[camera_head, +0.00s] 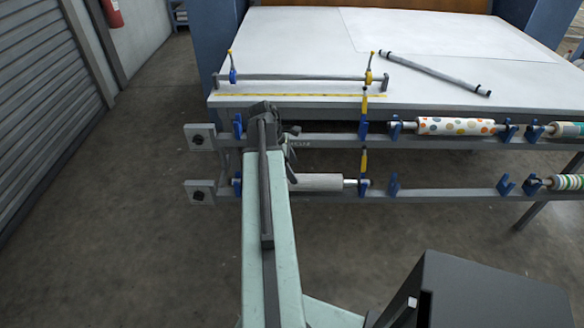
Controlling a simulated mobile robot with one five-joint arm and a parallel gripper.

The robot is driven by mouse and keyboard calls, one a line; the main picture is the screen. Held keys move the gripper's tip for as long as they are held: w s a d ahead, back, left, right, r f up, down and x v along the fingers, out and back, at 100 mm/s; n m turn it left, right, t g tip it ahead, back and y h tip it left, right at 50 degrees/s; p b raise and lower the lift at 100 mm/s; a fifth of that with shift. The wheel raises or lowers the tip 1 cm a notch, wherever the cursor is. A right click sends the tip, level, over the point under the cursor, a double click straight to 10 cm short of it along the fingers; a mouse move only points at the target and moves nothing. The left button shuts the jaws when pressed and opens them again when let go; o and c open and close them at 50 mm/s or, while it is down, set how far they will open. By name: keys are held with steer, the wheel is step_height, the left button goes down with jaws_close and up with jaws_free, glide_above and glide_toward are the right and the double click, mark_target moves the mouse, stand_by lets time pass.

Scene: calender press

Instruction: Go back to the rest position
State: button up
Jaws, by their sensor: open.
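My pale green arm reaches forward from the bottom of the head view. My gripper (291,150) is at its far end, dark and small, close to the front rails of the press. It looks open and I see nothing in it; the arm partly hides it. Behind it is the white press table (300,40). I cannot tell whether the gripper touches the rails.
The upper rail (340,140) holds a dotted roll (455,126) in blue holders, with other patterned rolls at the right edge. A thin dark-ended bar (435,74) lies on the table. A grey shutter (45,90) stands at left. Open floor (130,220) lies left of my arm.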

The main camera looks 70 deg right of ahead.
steer(key=shift+w, duration=0.1)
steer(key=w+a+r+n+t+h+p, duration=0.1)
steer(key=w+a+r+n+p, duration=0.15)
steer(key=w+a, duration=0.95)
steer(key=w+a+r+n+t+p, duration=0.15)
steer(key=w+a+n, duration=0.25)
steer(key=w+a, duration=0.9)
steer(key=w+a+m+y+p, duration=0.1)
steer(key=w+a+m, duration=0.1)
steer(key=a, duration=0.8)
steer(key=w+a+m+t+p, duration=0.1)
steer(key=w+a+m, duration=0.2)
steer(key=a, duration=0.8)
steer(key=w+a+r+m+y, duration=0.1)
steer(key=a+m, duration=0.4)
steer(key=a, duration=0.5)
steer(key=shift+w+a+m+t+y+p, duration=0.3)
steer(key=shift+w+a+m+t+p, duration=0.1)
steer(key=shift+w, duration=0.25)
